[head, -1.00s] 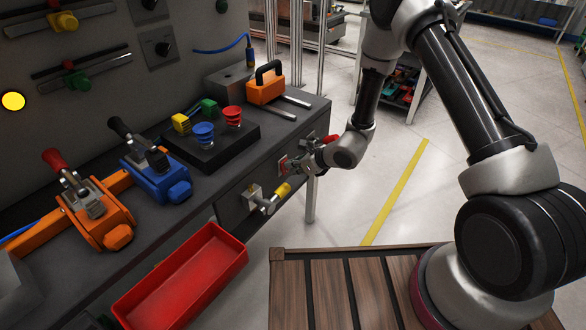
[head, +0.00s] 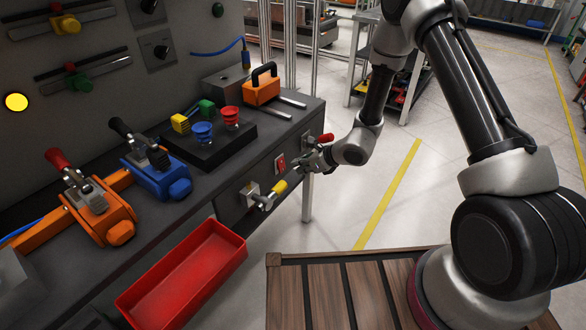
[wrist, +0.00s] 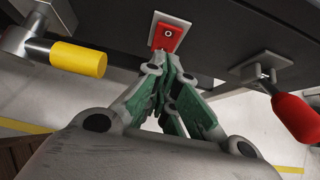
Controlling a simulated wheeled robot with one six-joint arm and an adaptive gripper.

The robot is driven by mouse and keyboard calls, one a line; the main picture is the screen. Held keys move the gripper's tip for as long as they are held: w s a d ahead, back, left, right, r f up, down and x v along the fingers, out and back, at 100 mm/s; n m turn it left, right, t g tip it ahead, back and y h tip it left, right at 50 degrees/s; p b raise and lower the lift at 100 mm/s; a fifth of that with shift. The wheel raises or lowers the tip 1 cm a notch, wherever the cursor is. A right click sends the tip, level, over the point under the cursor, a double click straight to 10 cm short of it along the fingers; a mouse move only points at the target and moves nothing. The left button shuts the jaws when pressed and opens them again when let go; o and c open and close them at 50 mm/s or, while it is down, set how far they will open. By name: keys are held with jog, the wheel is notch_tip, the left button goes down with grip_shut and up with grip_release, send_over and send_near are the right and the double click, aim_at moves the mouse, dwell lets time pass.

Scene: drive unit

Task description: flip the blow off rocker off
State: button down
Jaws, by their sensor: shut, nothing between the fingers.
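The rocker (wrist: 167,36) is a red switch with a white "O" mark on a pale plate, seen at the top middle of the wrist view. In the head view the red rocker (head: 281,162) sits on the front face of the bench. My gripper (wrist: 172,68) is shut with nothing in it. Its fingertips point at the rocker just below it in the wrist view; I cannot tell whether they touch. In the head view my gripper (head: 298,166) is just right of the rocker, with a small gap visible.
A yellow-handled valve (wrist: 78,58) is left of the rocker and a red-handled one (wrist: 296,117) is right of it, both sticking out from the bench front. A red tray (head: 190,275) stands lower left. Clamps and buttons occupy the bench top (head: 215,178).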

jog(key=s+d+r, duration=0.3)
jog(key=d+r, duration=0.1)
jog(key=r, duration=0.4)
jog(key=shift+s+d, duration=0.15)
jog(key=shift+d, duration=0.1)
jog(key=s+d+r+n+g+y, duration=0.1)
jog(key=s+d+r+n+g, duration=0.15)
jog(key=s+n, duration=0.45)
jog(key=s+d+r+n+g, duration=0.1)
jog(key=s+r+n+g, duration=0.4)
jog(key=s, duration=0.4)
jog(key=s+d+r+n+t+h, duration=0.3)
jog(key=s+d+r+n, duration=0.3)
jog(key=d+r, duration=0.5)
jog(key=s+d+r+n+t+h, duration=0.3)
jog(key=s+d+r+n+h, duration=0.2)
jog(key=d+r, duration=0.6)
jog(key=shift+s+d+r+n+h, duration=0.15)
jog(key=shift+s+r+n+h, duration=0.3)
jog(key=shift+r+n, duration=0.65)
